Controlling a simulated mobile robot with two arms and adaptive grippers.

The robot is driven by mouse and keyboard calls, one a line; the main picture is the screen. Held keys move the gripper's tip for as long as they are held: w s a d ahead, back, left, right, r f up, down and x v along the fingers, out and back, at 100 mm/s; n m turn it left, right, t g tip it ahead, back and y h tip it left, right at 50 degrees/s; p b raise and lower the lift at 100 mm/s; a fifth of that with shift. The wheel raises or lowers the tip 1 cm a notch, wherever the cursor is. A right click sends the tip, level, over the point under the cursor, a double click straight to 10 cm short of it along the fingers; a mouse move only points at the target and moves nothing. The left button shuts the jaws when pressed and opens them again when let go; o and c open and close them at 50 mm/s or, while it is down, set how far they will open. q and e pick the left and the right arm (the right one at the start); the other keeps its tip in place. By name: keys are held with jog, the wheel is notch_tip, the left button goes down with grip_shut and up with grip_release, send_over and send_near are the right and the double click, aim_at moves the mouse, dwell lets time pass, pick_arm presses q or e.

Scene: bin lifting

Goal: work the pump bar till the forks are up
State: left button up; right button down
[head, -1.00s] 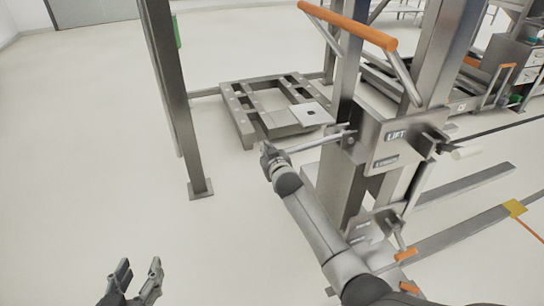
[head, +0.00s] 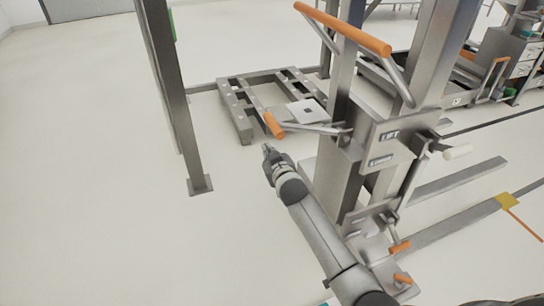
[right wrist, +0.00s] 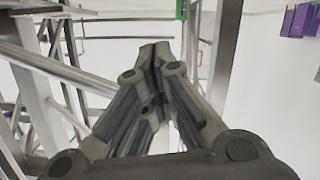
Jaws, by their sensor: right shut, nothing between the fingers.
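The pump bar (head: 312,128) juts left from the lift's mast and ends in an orange grip (head: 273,125). It looks close to level. My right gripper (head: 267,150) is just below the orange grip in the head view, shut and empty, apart from the bar. Its closed fingers (right wrist: 155,52) fill the middle of the right wrist view. The lift (head: 395,137) carries a plate marked LIFT and an orange top handle (head: 343,27). Long grey bars (head: 460,184) lie low at its right; I cannot tell if these are the forks. My left gripper is out of view.
A grey post (head: 172,100) stands on the floor to the left. A low slatted metal frame (head: 240,118) lies behind the pump bar. Small orange-tipped levers (head: 400,247) stick out low on the lift. The floor at left is clear.

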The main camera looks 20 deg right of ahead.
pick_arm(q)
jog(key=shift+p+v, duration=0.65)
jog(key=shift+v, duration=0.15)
pick_arm(e)
jog(key=shift+a+r+v, duration=0.1)
jog(key=shift+a+v, duration=0.05)
jog(key=shift+v, duration=1.1)
jog(key=shift+a+r+v, duration=0.1)
jog(key=shift+r+v, duration=0.05)
jog(key=shift+v, duration=1.05)
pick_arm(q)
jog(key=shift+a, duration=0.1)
pick_arm(e)
jog(key=shift+w+r, duration=0.1)
